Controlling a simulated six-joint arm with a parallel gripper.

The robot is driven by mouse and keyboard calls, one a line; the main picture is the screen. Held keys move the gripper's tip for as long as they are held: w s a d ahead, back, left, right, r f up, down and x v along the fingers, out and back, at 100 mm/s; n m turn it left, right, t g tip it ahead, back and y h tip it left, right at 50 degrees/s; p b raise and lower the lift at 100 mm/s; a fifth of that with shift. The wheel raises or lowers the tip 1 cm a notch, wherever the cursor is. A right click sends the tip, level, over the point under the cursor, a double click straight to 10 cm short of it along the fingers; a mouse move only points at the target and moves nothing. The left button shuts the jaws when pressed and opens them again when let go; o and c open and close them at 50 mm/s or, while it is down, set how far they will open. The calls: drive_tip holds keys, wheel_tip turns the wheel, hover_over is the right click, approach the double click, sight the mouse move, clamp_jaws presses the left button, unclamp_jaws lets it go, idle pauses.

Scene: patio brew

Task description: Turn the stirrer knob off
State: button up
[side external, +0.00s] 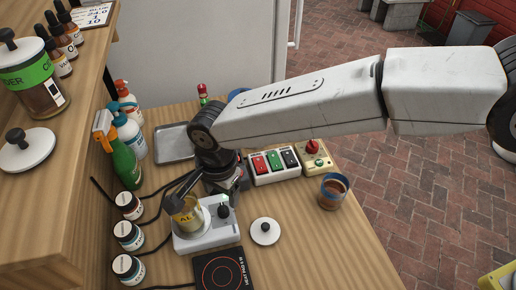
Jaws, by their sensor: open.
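The white stirrer (208,240) stands near the front of the wooden table. A beaker (188,216) with a yellowish label sits on its left part. A small black knob (223,212) shows on the stirrer's top, right of the beaker. My gripper (198,198) is open, pointing down over the stirrer. One dark finger appears by the beaker's upper rim, the other just behind the knob in the picture. I cannot tell whether either finger touches anything. The knob's pointer is too small to read.
A black heat pad (224,270) and white lid (265,231) lie nearby. A switch box (274,165), a yellow box with a red knob (313,158) and a brown-filled cup (333,191) stand right. Jars (129,236) and bottles (126,160) line the left. A grey tray (175,142) lies behind.

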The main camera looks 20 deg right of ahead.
sight(223, 207)
drive_tip(key=shift+r, duration=0.65)
drive_tip(key=n, duration=0.6)
drive_tip(key=shift+w+d, duration=0.1)
drive_tip(key=shift+w, duration=0.05)
drive_tip(key=n, duration=0.5)
drive_tip(key=shift+w+n+g, duration=0.1)
drive_tip(key=shift+n+g, duration=0.2)
drive_tip(key=shift+f, duration=0.1)
drive_tip(key=shift+f, duration=3.85)
clamp_jaws()
